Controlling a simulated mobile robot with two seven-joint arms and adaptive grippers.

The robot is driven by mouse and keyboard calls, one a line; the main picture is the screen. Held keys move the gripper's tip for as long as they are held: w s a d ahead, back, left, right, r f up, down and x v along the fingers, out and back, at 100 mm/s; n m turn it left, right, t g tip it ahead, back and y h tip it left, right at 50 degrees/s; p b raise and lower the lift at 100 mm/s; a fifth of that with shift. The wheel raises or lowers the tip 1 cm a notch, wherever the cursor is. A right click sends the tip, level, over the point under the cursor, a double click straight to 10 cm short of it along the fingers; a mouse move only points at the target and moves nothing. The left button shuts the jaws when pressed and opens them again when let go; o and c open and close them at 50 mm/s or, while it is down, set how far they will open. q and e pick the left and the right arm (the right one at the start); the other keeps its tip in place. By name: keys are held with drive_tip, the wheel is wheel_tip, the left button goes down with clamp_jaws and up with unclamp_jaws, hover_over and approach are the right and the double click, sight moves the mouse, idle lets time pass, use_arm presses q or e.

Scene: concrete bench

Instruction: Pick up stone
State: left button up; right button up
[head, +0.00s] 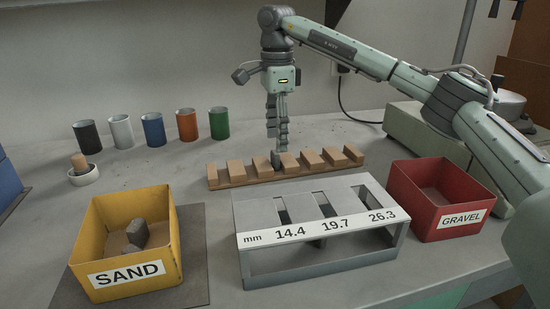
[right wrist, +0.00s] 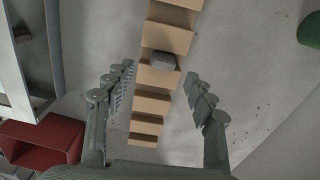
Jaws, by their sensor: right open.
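A small grey stone (head: 275,159) sits in a slot of the wooden rack (head: 240,180), between two blocks. In the right wrist view the stone (right wrist: 163,60) shows as a grey lump among the tan blocks. My right gripper (head: 277,150) points down over the rack, right at the stone in the head view. In the right wrist view my right gripper (right wrist: 158,82) has its fingers spread on either side of the rack, with nothing held. Other grey stones (head: 137,232) lie in the yellow SAND bin (head: 90,235). My left gripper is not in view.
A grey gauge frame (head: 262,262) with slots marked 14.4, 19.7 and 26.3 stands in front of the rack. A red GRAVEL bin (head: 405,195) is at right. Several coloured cups, including a green one (head: 219,123), and a white mortar (head: 84,176) stand behind at left.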

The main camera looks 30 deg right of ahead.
sight(275, 152)
wheel_tip(275, 152, down, 6)
drive_tip(key=shift+w+r+p, duration=0.15)
drive_tip(key=shift+r+p, duration=0.05)
drive_tip(key=shift+p, duration=0.1)
drive_tip(key=c, duration=1.2)
